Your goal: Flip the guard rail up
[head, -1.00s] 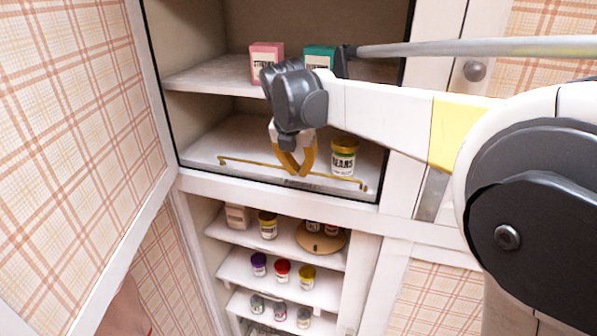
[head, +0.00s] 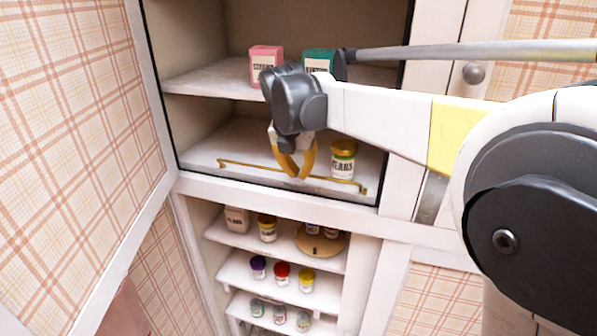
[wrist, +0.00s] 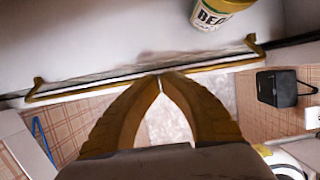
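The guard rail (head: 245,165) is a thin brass rod with short end arms. It lies low along the front edge of the lower shelf in the open upper cupboard. In the wrist view the rail (wrist: 215,67) crosses the picture, with an end arm at each side. My gripper (head: 300,178) points down at the middle of the rail. In the wrist view the yellow fingertips of my gripper (wrist: 160,77) meet right at the rod, with nothing seen between them. The fingertips overlap the rod in the picture; I cannot tell whether they touch it.
A beans can (head: 343,160) stands behind the rail, right of my gripper. A pink box (head: 266,66) and a green box (head: 319,60) stand on the shelf above. An open plaid door (head: 80,130) is at left. Smaller shelves with jars (head: 282,274) are below.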

